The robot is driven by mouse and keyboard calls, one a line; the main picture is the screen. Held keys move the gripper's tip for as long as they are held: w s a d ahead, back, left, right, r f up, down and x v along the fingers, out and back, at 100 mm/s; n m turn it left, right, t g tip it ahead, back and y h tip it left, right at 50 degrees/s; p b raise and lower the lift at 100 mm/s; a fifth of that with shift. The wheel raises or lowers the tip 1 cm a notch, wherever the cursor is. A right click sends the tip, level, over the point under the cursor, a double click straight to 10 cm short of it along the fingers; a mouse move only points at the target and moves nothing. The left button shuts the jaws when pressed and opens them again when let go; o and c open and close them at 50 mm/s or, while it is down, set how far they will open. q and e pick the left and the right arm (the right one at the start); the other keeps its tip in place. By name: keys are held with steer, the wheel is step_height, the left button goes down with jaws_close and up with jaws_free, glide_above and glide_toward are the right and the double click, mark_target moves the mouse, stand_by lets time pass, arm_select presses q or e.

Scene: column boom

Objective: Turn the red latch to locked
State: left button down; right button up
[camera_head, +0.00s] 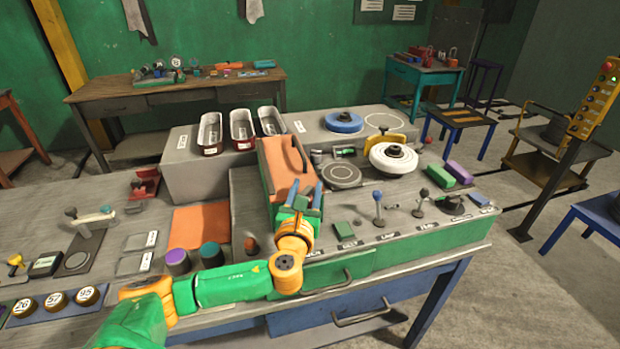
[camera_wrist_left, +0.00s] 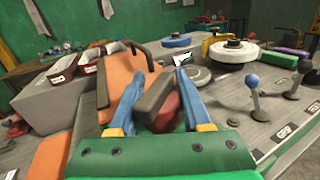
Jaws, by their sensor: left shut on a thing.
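My left gripper (camera_head: 308,195) reaches over the bench to the near right side of the orange-topped block. In the left wrist view its two blue fingers (camera_wrist_left: 157,95) stand on either side of a dark grey bar and a dark red rounded part, which I take to be the red latch (camera_wrist_left: 171,112). The gripper is shut on it. The bar is tilted, its upper end leaning right. In the head view the gripper hides the latch, and its locked mark cannot be made out. My right gripper is in neither view.
The orange-topped block (camera_head: 280,160) with a dark curved handle stands just beyond the gripper. A blue-knobbed lever (camera_head: 378,208) and a dark lever (camera_head: 420,202) stand to the right. A white wheel (camera_head: 394,159) lies behind them. A red clamp-like device (camera_head: 145,184) is far left.

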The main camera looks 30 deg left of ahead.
arm_select(q)
steer(key=shift+s+a+n+g+y+b, duration=0.35)
steer(key=shift+n+g+y, duration=1.45)
steer(key=shift+g, duration=0.6)
steer(key=shift+s+a+n+g+y+b, duration=0.3)
steer(key=shift+s+n+g+y+b, duration=0.15)
steer(key=shift+n+g+y, duration=1.45)
steer(key=shift+s+a+n+g+y+b, duration=0.35)
steer(key=shift+n+g+y, duration=1.35)
steer(key=shift+g, duration=1.2)
steer(key=shift+s+n+h, duration=0.1)
steer(key=shift+n+h, duration=0.2)
steer(key=shift+n, duration=0.1)
steer(key=shift+c, duration=1.8)
jaws_free()
steer(key=shift+d, duration=0.1)
